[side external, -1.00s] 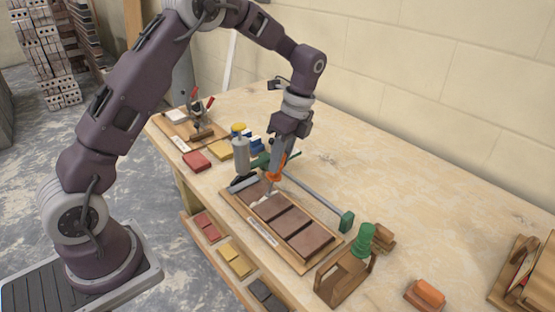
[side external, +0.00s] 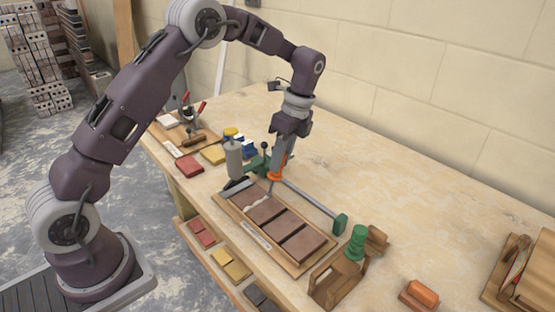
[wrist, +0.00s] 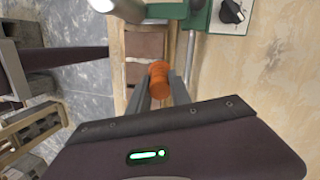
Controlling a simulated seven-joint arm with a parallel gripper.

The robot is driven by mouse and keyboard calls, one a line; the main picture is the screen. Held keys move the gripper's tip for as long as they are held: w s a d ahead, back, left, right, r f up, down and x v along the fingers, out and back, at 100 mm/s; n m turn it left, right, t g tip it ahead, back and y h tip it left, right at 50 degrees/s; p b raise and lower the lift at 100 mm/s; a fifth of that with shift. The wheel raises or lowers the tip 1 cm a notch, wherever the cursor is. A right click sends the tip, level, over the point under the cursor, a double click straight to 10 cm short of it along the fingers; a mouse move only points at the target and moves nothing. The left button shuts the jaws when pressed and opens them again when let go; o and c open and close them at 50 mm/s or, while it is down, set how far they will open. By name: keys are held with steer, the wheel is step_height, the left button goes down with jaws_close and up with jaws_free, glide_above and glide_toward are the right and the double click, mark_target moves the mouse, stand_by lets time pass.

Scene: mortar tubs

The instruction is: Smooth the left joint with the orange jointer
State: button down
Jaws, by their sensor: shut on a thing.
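My gripper (side external: 280,158) is shut on the orange jointer (side external: 274,177) and holds it upright over the far end of the left joint (side external: 257,204). The orange handle (wrist: 159,81) also shows between my fingers in the wrist view. The jointer's lower end is near the far edge of the bricks; I cannot tell whether it touches the mortar. The left joint holds pale mortar between brown bricks (side external: 266,211), which lie in a row on a wooden board (side external: 300,270). The other joints look dark. In the wrist view a pale joint line (wrist: 140,60) crosses the bricks.
A grey bar with a green end (side external: 341,224) runs along the board's far side. A grey cylinder (side external: 234,158) and green device (side external: 257,165) stand close behind.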

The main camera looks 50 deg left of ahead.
stand_by(0.3)
steer(key=shift+s, duration=0.7)
steer(key=shift+s, duration=0.8)
steer(key=shift+s, duration=0.7)
steer(key=shift+s, duration=0.6)
